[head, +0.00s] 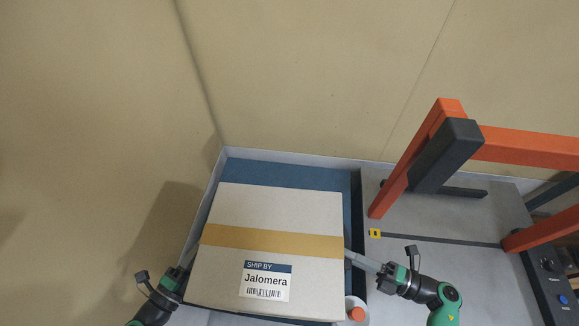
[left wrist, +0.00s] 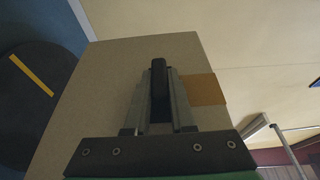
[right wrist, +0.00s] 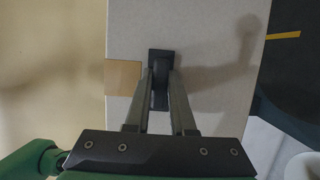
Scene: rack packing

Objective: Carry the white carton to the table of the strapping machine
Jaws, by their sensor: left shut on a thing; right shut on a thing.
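The white carton (head: 265,212) has a tan tape band and a label reading "SHIP BY Jalomera". It is above or on a blue surface (head: 290,172); I cannot tell whether it touches it. My left gripper (head: 187,268) presses on the carton's left side, and my right gripper (head: 355,258) on its right side. The left wrist view shows the left fingers (left wrist: 159,95) against the carton wall (left wrist: 110,85). The right wrist view shows the right fingers (right wrist: 160,80) against the opposite wall (right wrist: 200,45). The strapping machine's grey table (head: 440,275) is at the right.
The strapping machine's orange and dark frame (head: 440,150) rises over its table. A control panel (head: 553,275) is at the far right. A white round thing with an orange top (head: 356,312) stands near the carton's front right corner. Walls close off the back and left.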

